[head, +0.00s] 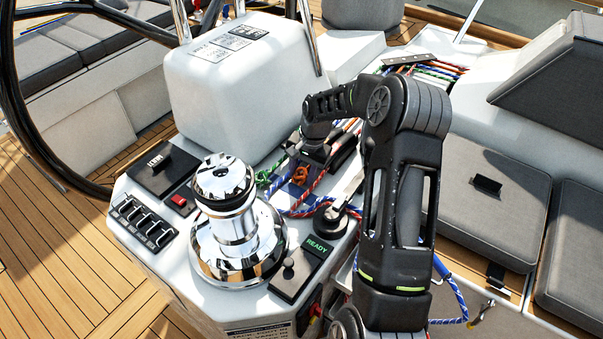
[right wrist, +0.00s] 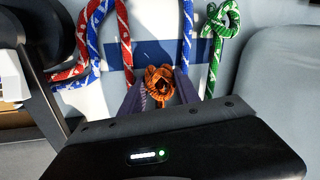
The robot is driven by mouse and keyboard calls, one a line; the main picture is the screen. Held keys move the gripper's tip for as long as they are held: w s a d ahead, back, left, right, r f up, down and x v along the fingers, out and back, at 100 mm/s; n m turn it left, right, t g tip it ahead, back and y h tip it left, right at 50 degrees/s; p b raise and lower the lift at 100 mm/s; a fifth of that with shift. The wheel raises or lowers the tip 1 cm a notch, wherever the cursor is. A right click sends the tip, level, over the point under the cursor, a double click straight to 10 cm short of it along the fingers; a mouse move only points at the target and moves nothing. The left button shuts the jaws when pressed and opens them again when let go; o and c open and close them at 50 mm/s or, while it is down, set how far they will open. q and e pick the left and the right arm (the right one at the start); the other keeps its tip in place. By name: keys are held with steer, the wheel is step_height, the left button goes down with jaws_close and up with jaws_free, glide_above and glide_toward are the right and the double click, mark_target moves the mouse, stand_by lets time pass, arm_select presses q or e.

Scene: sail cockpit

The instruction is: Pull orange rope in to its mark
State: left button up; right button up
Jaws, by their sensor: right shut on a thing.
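The orange rope (head: 300,176) shows as a small bunched knot on the white console, among the other ropes behind the chrome winch (head: 237,225). My right gripper (head: 306,166) reaches down to it from the right. In the right wrist view the orange rope (right wrist: 160,82) sits between the two fingertips of my right gripper (right wrist: 159,92), which are shut on it. A dark blue band (right wrist: 145,52) lies on the white surface behind the knot. I cannot tell whether this band is the mark. My left gripper is not in the head view.
Red rope (right wrist: 124,35), blue rope (right wrist: 187,40) and knotted green rope (right wrist: 220,30) hang close beside the orange one. Rope clutches and a black winch handle crowd the console. A READY panel (head: 303,270) and large black wheel (head: 12,90) stand nearby. Teak floor (head: 50,265) is clear.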

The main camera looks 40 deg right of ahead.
mark_target(283, 200)
jaws_close()
steer(key=a, duration=0.2)
steer(key=s+a+b, duration=0.1)
steer(key=a, duration=0.2)
steer(key=s+a, duration=0.1)
steer(key=a, duration=0.1)
steer(key=shift+s+a, duration=0.1)
steer(key=shift+a, duration=0.15)
steer(key=o, duration=0.9)
jaws_free()
steer(key=shift+d, duration=0.1)
steer(key=shift+o, duration=0.2)
